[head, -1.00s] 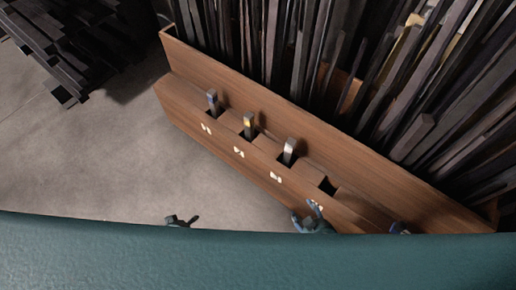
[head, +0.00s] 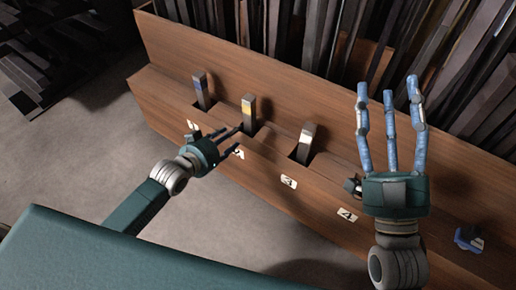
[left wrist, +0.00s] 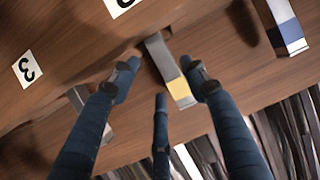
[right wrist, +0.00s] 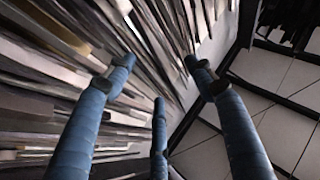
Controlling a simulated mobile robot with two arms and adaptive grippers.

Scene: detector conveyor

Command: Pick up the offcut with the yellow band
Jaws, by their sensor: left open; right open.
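The offcut with the yellow band (head: 248,112) is a grey bar standing in a slot of the wooden rack, leaning slightly. It also shows in the left wrist view (left wrist: 163,56), its yellow band near the free end. My left gripper (head: 236,140) is open just in front of it, low by its slot. In the left wrist view the offcut lies between the spread fingertips, close to the right one; I cannot tell whether they touch. My right gripper (head: 388,92) is open and empty, raised over the rack's right part, fingers pointing up in the picture.
A blue-banded offcut (head: 201,92) stands left of the yellow one and a white-banded offcut (head: 304,145) right of it. The rack (head: 290,98) has numbered labels on its front. Many dark strips (head: 290,30) stand behind it. A dark stack (head: 45,50) lies far left; floor between is clear.

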